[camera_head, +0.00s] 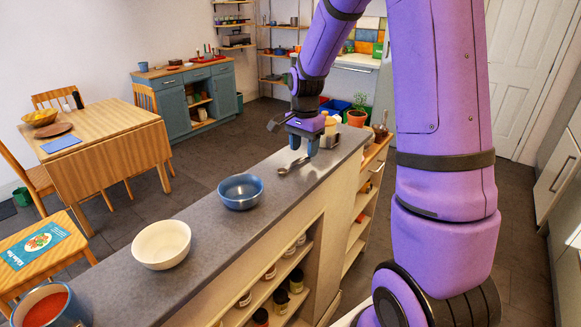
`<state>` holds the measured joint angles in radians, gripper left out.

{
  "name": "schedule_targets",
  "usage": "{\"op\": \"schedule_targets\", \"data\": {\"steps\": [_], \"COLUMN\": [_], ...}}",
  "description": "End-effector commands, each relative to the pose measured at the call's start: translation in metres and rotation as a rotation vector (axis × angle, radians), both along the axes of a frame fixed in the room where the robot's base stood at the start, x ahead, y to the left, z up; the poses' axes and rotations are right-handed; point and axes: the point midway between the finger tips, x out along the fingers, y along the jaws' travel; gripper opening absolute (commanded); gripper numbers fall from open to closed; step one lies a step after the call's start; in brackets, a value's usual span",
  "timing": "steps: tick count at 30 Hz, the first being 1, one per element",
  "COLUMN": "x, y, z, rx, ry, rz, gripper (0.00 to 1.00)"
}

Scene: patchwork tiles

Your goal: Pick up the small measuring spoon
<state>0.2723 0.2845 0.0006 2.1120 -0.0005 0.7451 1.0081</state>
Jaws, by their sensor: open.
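The small measuring spoon (291,166) is a dark metal spoon lying on the grey counter, beyond the blue bowl. My gripper (303,148) points down over the counter just above the spoon's right end. Its blue-grey fingers are apart and nothing shows between them. Whether the fingers touch the spoon or the counter is too small to tell.
On the grey counter (203,235) stand a blue bowl (241,192), a white bowl (161,245) and a pot with red contents (45,308). Jars and bottles (329,128) stand close behind my gripper. A wooden table (105,147) is at the left.

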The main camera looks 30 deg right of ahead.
Motion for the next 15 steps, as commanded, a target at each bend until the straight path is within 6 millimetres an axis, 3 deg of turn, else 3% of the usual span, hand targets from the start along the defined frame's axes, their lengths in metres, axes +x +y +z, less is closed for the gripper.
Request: {"op": "schedule_targets", "data": {"steps": [5,13,14,15], "x": [-0.001,0.0,0.0,0.0], "y": [0.0,0.0,0.0,0.0], "z": [-0.02,-0.022,-0.022,-0.022], "rx": [0.001,0.0,0.0,0.0], "ry": [0.002,0.0,0.0,0.0], "rz": [-0.001,-0.001,-0.001,0.0], "gripper": [0.51,0.51,0.49,0.4]}}
